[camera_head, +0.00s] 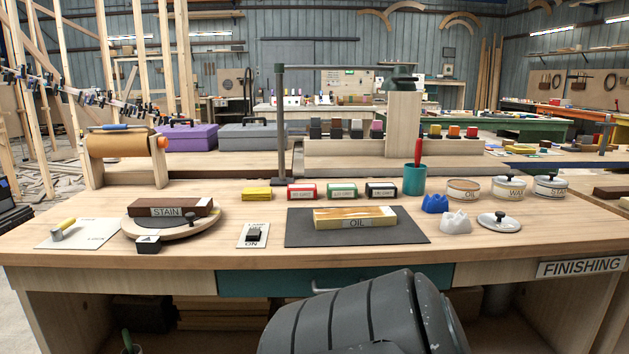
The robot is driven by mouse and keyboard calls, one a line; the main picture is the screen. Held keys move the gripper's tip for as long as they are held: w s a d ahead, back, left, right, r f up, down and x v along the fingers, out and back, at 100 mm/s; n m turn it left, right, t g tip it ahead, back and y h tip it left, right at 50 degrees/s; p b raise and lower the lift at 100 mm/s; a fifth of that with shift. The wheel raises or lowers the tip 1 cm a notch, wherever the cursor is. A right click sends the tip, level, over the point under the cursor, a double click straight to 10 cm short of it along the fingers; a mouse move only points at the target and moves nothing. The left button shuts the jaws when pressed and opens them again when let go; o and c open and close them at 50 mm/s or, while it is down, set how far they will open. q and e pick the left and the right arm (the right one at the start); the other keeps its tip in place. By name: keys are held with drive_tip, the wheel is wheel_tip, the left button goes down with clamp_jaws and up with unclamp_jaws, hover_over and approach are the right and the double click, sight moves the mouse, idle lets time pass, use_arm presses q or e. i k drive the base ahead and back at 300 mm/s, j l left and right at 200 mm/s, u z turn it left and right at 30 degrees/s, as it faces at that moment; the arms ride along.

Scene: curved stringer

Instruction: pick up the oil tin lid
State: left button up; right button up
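The oil tin lid (499,223) is a round, pale lid with a dark knob on top. It lies flat on the workbench at the right, in front of the tins. The tin labelled OIL (463,190) stands behind it and to the left, with an open top showing brownish contents. Neither of my grippers shows in the head view.
A wax tin (507,189) and a stain tin (550,187) stand behind the lid, both with knobbed lids on. A white lumpy piece (456,222) and a blue one (435,203) sit to its left. A teal cup (414,180) holds a red-handled tool. Bench surface right of the lid is clear.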

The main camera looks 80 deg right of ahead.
sight(498, 221)
drive_tip(key=z, duration=3.4)
